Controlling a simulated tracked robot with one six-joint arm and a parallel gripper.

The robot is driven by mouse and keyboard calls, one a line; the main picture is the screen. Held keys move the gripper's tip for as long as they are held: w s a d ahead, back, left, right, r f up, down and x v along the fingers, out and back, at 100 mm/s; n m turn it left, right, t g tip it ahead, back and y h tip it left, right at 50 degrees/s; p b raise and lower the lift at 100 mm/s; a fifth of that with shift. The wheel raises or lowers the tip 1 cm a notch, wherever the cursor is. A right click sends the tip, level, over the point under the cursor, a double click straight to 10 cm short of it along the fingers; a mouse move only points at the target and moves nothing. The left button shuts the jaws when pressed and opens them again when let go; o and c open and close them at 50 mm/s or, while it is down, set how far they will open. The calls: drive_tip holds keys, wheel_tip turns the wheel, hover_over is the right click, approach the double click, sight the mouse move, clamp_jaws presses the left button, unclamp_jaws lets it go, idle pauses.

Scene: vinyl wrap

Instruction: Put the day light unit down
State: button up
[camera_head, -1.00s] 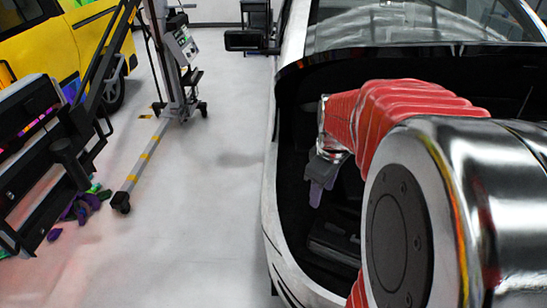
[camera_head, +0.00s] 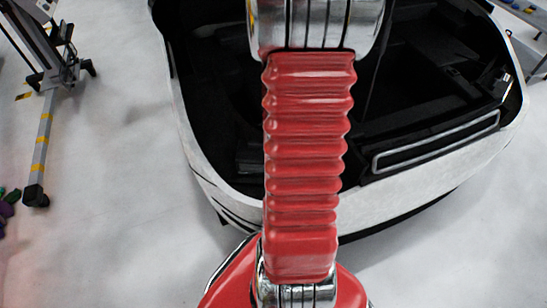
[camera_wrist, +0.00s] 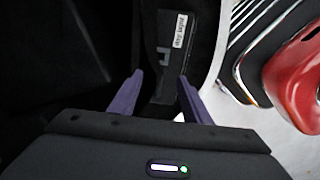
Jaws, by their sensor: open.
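The day light unit (camera_wrist: 166,68) appears to be the narrow black part with a white label in the wrist view. Its lower end lies between the purple fingers of my gripper (camera_wrist: 160,82), and its upper part extends past the fingertips. The label's print is too small to read surely. My gripper is open, with the fingers on either side of the part; the right finger is close to it, and I cannot tell whether they touch. In the head view my own arm hides the gripper and the unit.
The open front of a white car (camera_head: 185,110) with a dark bay surrounds my arm in the head view. A wheeled stand's leg (camera_head: 42,145) is at the left. The pale floor (camera_head: 120,200) between them is clear. A red and silver surface (camera_wrist: 295,75) shows at the wrist view's right.

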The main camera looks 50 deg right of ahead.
wheel_tip(320, 180, down, 8)
drive_tip(key=shift+f, duration=0.3)
idle(0.3)
drive_tip(key=shift+s+d+f, duration=0.15)
drive_tip(key=shift+f, duration=2.45)
clamp_jaws()
